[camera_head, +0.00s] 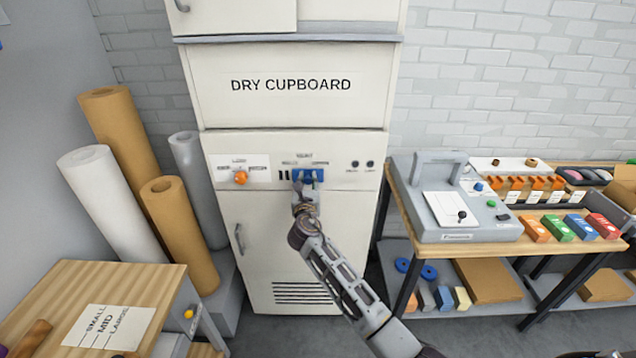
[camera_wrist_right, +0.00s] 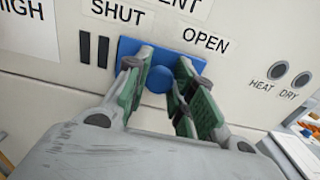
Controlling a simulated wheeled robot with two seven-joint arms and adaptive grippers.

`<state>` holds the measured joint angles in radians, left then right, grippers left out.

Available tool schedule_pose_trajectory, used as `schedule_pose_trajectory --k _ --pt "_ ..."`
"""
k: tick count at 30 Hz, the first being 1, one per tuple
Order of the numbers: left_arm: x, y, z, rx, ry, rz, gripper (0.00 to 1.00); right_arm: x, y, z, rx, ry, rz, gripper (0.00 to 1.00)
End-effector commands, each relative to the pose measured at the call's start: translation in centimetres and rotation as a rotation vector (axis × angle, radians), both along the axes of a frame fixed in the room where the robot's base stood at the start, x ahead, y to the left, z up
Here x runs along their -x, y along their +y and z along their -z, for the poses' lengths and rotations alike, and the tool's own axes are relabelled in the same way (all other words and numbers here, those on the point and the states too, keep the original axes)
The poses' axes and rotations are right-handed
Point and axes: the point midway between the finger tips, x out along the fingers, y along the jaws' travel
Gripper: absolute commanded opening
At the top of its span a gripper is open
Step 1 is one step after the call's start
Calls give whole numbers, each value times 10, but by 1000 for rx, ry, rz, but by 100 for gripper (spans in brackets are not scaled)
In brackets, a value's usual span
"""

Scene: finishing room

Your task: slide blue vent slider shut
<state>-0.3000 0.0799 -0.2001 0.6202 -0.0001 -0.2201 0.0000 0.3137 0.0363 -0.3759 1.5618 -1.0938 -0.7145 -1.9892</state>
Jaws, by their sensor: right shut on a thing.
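The blue vent slider (camera_head: 309,174) is on the front panel of the dry cupboard (camera_head: 236,200). In the right wrist view its blue plate (camera_wrist_right: 130,47) sits below and between the SHUT label (camera_wrist_right: 118,13) and the OPEN label (camera_wrist_right: 206,41). Two dark vent slots (camera_wrist_right: 94,50) show uncovered left of the plate. My right gripper (camera_head: 306,188) is at the slider, its green-padded fingers (camera_wrist_right: 160,80) shut on the round blue knob, one on each side. The fingers hide part of the plate. My left gripper is not in view.
An orange knob (camera_head: 241,177) is left of the slider, and HEAT and DRY buttons (camera_wrist_right: 291,78) are to its right. A bench (camera_head: 394,197) with a grey machine (camera_head: 466,229) stands right of the cupboard. Tall rolls (camera_head: 118,125) and a wooden table (camera_head: 55,290) are at left.

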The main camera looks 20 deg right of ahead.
Motion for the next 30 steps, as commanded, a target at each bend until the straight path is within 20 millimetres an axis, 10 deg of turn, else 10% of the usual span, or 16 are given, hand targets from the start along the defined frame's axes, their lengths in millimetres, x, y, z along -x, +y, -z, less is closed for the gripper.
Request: schedule_pose_trajectory --k 10,23,24,30 --pt "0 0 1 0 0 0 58 -15 52 0 1 -1 -1 0" --pt "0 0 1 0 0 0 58 -17 62 -1 1 -3 -3 0" --pt "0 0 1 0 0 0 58 -17 62 -1 1 -3 -4 27" --pt "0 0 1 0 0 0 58 -17 61 -1 1 -3 -2 47"
